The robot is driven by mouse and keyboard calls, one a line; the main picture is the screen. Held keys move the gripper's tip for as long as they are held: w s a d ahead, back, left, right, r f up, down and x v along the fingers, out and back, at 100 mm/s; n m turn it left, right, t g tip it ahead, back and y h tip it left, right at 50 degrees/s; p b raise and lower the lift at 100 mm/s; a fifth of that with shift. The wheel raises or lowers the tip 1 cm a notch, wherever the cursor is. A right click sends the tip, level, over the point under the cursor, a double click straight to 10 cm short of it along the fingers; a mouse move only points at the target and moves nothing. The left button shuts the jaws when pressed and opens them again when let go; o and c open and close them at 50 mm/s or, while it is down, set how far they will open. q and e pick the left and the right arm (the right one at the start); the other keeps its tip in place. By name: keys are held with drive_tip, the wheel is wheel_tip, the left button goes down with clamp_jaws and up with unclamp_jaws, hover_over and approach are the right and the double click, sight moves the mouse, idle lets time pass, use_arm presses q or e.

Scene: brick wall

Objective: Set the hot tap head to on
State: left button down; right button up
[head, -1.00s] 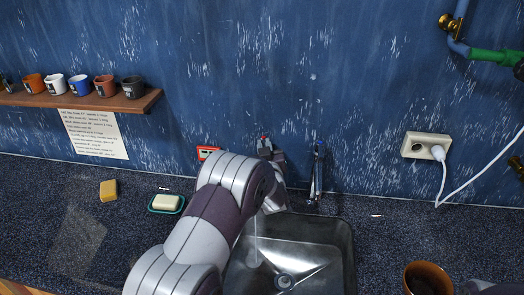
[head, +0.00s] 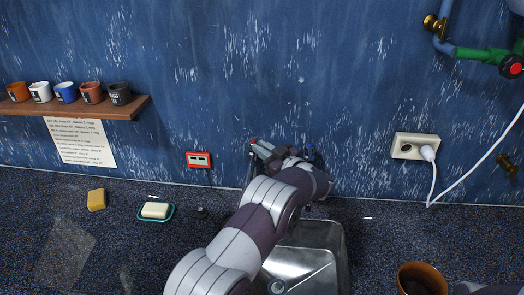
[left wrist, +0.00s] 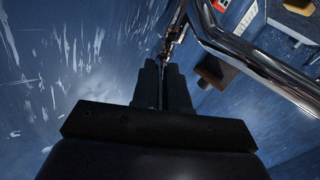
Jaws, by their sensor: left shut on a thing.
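The sink tap stands at the back of the metal sink (head: 318,262), mostly hidden behind my left arm. A small red mark, likely on the hot tap head (head: 252,141), shows beside my left gripper (head: 262,149), and a blue mark (head: 311,151) shows to the right behind the wrist. My left gripper points left along the wall, its fingers nearly together and closed on a thin part of the tap. In the left wrist view the fingers (left wrist: 162,72) meet at a small metal piece (left wrist: 176,28) beside the chrome tap pipe (left wrist: 255,58).
A red device (head: 199,160) hangs on the wall left of the tap. Soap in a dish (head: 156,211) and a yellow sponge (head: 96,200) lie on the left counter. A brown pot (head: 421,279) stands right of the sink. A socket with a white plug (head: 415,147) is on the wall.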

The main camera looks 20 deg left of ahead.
idle(0.4)
use_arm(q)
drive_tip(key=c, duration=1.1)
unclamp_jaws()
drive_tip(key=shift+c, duration=0.2)
drive_tip(key=shift+r, duration=0.1)
drive_tip(key=shift+r, duration=0.3)
wheel_tip(320, 180, up, 3)
drive_tip(key=shift+r+b, duration=0.1)
drive_tip(key=shift+b, duration=0.5)
drive_tip(key=s+d+r, duration=0.1)
drive_tip(key=d+r, duration=0.2)
drive_tip(key=d, duration=0.2)
drive_tip(key=d+r+b, duration=0.1)
drive_tip(key=d+r, duration=0.3)
drive_tip(key=d, duration=0.2)
drive_tip(key=shift+s+d, duration=0.3)
drive_tip(key=shift+s, duration=0.05)
